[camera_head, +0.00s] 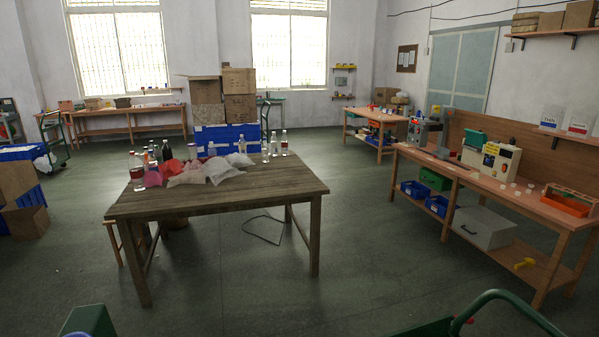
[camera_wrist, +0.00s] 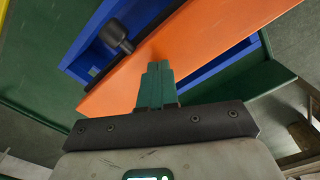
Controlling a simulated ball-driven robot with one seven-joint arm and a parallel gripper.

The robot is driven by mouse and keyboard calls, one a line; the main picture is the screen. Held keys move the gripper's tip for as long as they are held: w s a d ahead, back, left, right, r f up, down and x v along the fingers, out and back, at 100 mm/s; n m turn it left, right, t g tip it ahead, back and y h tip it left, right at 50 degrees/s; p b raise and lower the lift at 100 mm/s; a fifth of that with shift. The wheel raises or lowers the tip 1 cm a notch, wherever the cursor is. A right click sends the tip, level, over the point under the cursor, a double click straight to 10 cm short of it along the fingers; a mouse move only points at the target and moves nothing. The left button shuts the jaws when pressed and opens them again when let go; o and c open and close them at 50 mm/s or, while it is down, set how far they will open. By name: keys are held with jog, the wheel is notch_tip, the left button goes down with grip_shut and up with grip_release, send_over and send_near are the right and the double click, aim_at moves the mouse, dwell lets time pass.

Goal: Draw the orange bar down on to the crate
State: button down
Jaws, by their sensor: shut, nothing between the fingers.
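In the wrist view the orange bar (camera_wrist: 215,32) is a wide, flat piece that runs slantwise from lower left to upper right. It lies across the blue crate (camera_wrist: 92,36), whose blue parts show on both sides of the bar. A dark rounded piece (camera_wrist: 117,35) shows at the crate beside the bar. My gripper (camera_wrist: 157,66) has green fingers that are shut together and empty. Their tips overlap the bar in the picture; I cannot tell whether they touch it.
The crate is on a green surface (camera_wrist: 265,80). In the head view a wooden table (camera_head: 220,205) with bottles and bags stands ahead. A workbench (camera_head: 480,185) with machines is at the right. A green curved rail (camera_head: 500,296) is close in front.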

jog(key=shift+f+b, duration=0.3)
jog(key=shift+f, duration=0.45)
jog(key=shift+r+p, duration=3.4)
jog(key=shift+r, duration=0.7)
